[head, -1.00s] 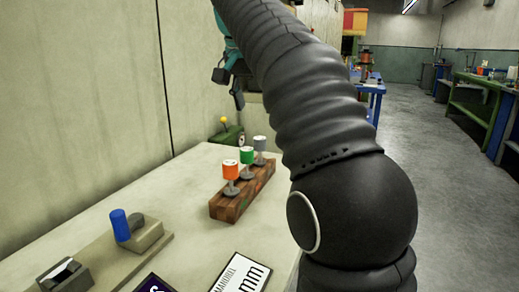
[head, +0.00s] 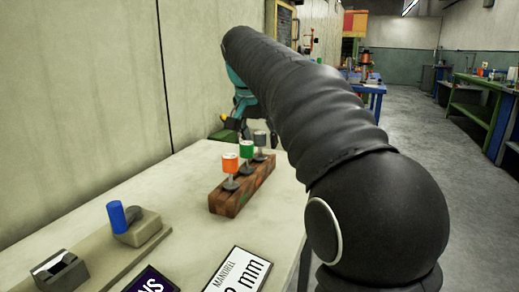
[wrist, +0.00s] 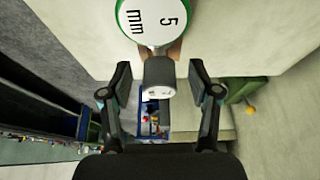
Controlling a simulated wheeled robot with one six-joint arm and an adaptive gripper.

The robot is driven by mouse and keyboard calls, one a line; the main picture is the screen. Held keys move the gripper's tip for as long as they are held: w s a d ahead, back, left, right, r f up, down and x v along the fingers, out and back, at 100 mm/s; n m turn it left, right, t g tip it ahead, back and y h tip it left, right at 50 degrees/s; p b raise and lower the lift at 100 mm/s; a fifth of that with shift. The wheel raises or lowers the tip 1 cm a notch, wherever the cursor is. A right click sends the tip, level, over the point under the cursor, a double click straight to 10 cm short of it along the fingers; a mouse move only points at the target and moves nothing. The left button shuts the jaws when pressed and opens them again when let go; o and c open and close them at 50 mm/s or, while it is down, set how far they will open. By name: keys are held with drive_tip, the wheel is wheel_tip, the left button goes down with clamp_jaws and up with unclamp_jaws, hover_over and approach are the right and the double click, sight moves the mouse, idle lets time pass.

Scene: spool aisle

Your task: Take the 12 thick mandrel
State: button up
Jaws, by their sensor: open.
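Three mandrels with coloured heads stand upright in a wooden block (head: 228,203) on the bench: orange (head: 230,162), green (head: 246,149) and grey (head: 260,139). In the wrist view the green head (wrist: 133,22) reads "5 mm". The grey head (wrist: 158,73) shows between my gripper's spread fingers (wrist: 160,85), apart from both. Its marking is too small to read, so I cannot tell which mandrel is the 12. My gripper (head: 243,122) is open and empty, near the grey mandrel at the block's far end, partly hidden by my arm in the head view.
A fixture with a blue cylinder (head: 117,215) stands at the bench's left. A white sign (head: 238,272) and a dark purple sign (head: 152,281) lie at the front. A green box with a yellow knob (wrist: 243,95) is beyond the bench. The wall (head: 80,90) runs close on the left.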

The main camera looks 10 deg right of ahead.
drive_tip(key=shift+f, duration=0.1)
clamp_jaws()
idle(0.3)
drive_tip(key=shift+r, duration=0.6)
drive_tip(key=r, duration=0.1)
drive_tip(key=r+p, duration=0.1)
drive_tip(key=r, duration=0.1)
drive_tip(key=shift+w+d+r+p, duration=0.1)
drive_tip(key=shift+d+r+p, duration=0.2)
drive_tip(key=shift+d, duration=0.05)
drive_tip(key=w+d+r, duration=0.1)
drive_tip(key=d+r, duration=0.5)
drive_tip(key=d, duration=0.4)
drive_tip(key=shift+w+d, duration=0.4)
